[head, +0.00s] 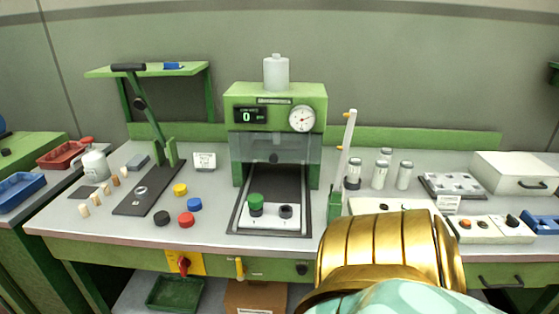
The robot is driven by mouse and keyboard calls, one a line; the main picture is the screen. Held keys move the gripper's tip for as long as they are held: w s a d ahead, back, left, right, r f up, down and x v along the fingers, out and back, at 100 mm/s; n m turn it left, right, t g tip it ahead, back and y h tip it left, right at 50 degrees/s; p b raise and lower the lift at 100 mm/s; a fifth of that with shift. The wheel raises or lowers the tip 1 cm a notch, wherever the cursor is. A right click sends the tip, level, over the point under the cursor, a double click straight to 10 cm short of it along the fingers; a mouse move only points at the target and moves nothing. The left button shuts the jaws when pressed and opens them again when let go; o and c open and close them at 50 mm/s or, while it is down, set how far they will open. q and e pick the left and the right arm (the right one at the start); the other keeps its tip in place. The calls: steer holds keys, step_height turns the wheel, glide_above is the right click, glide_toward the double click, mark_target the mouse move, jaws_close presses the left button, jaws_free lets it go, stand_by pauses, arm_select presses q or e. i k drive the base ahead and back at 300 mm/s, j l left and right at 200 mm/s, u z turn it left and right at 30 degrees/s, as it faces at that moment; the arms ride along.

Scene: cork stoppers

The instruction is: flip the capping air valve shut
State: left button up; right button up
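A small yellow lever (240,268) hangs roughly upright on the green front edge of the bench, below the capping machine; it looks like the air valve, but I see no label on it. To its left, a red rotary knob (183,262) sits on a yellow plate. The green capping machine (234,97) stands above, with a display reading 0 and a round gauge (301,118). A gold and teal arm part of mine fills the lower right and hides some of the bench front. Neither of my grippers shows.
A black-handled lever press (150,115) stands at the left, with corks (84,211) and coloured caps (187,219) near it. A tall pale-handled lever (346,140) stands right of the machine. Below the bench are a green tray (174,292) and a cardboard box (255,297).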

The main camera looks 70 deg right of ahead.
mark_target(240, 276)
steer(key=z, duration=1.75)
